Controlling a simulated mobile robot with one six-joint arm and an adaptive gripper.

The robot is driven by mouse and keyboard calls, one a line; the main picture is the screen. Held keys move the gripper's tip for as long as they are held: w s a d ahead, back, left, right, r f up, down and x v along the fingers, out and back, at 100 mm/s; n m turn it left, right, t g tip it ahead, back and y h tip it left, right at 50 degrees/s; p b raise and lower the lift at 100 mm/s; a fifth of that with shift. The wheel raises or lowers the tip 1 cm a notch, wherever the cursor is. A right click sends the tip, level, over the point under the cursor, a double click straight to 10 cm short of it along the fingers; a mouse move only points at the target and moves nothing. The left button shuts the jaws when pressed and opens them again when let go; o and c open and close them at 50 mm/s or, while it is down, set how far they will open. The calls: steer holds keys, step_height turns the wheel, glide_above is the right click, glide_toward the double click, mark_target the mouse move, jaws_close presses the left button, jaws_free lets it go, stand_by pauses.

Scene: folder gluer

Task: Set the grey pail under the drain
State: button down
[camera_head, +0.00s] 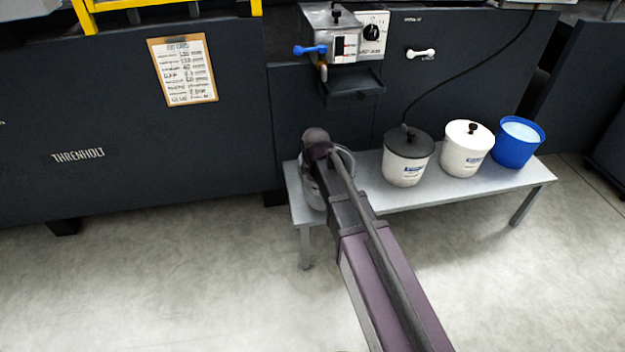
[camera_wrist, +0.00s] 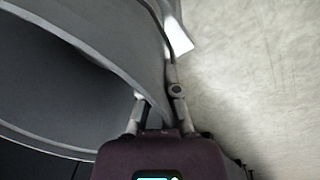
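The grey pail (camera_head: 312,187) stands at the left end of a low metal bench, partly hidden behind my arm. In the wrist view the pail (camera_wrist: 85,45) fills the left, with its round open mouth toward the camera. My gripper (camera_head: 318,150) is at the pail's rim. In the wrist view its fingers (camera_wrist: 159,100) are close together, one on each side of the pail's wall, and look shut on it. The drain (camera_head: 323,72) is a short spout below a blue-handled valve (camera_head: 310,50) on the dark machine, above and behind the pail.
A dark ledge (camera_head: 352,88) juts out under the valve box. On the bench (camera_head: 450,192), right of the pail, stand a black-lidded pot (camera_head: 406,172) with a cable, a white lidded pot (camera_head: 462,158) and a blue bucket (camera_head: 514,150). The floor in front is clear.

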steer(key=w, duration=0.3)
steer(key=w+a, duration=0.1)
steer(key=w, duration=0.1)
steer(key=w+a, duration=0.1)
steer(key=w, duration=0.2)
steer(key=shift+w+f+b, duration=0.35)
steer(key=shift+f, duration=0.15)
steer(key=shift+f+b, duration=1.7)
steer(key=shift+b, duration=0.1)
steer(key=shift+f, duration=0.2)
steer(key=c, duration=0.8)
jaws_free()
steer(key=shift+r, duration=0.1)
steer(key=shift+r, duration=0.2)
step_height(320, 180, up, 12)
steer(key=s+p, duration=0.1)
steer(key=p, duration=1.1)
steer(key=shift+a, duration=0.2)
